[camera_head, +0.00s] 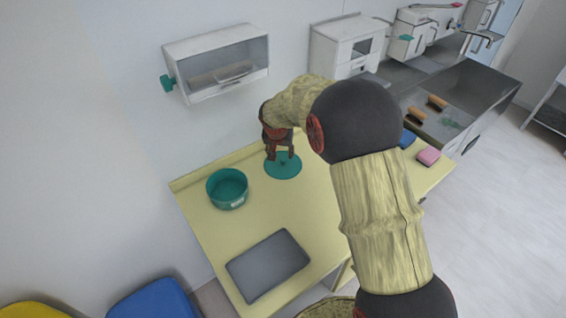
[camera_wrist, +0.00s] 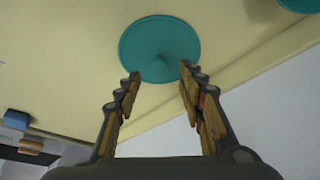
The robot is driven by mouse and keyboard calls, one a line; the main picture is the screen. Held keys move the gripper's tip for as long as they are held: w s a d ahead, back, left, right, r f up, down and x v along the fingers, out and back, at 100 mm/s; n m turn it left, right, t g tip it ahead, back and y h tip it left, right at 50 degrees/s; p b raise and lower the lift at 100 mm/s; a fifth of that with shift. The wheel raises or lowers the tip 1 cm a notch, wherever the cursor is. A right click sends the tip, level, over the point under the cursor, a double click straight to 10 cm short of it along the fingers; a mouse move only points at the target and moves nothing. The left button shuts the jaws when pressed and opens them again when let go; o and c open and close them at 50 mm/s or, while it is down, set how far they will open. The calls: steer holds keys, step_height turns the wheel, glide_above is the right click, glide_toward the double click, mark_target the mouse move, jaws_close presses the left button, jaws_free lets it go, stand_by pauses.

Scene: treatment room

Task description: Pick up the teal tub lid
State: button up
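I cannot tell how high the fingertips are above the lid. The teal tub (camera_head: 228,188) stands open on the table to the left of the lid.
A grey flat board (camera_head: 268,266) lies on the table's (camera_head: 216,232) front part. A pink sponge (camera_head: 428,157) and a blue one (camera_head: 407,139) are at the right end. A white wall dispenser (camera_head: 217,62) hangs above the back edge. The table between board and lid is clear.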

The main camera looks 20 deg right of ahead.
mark_target(283, 160)
steer(key=b+x, duration=0.1)
steer(key=x, duration=0.6)
steer(key=shift+w+d+b, duration=0.1)
steer(key=shift+w+b, duration=0.05)
steer(key=shift+b, duration=0.2)
steer(key=shift+c, duration=0.5)
jaws_close()
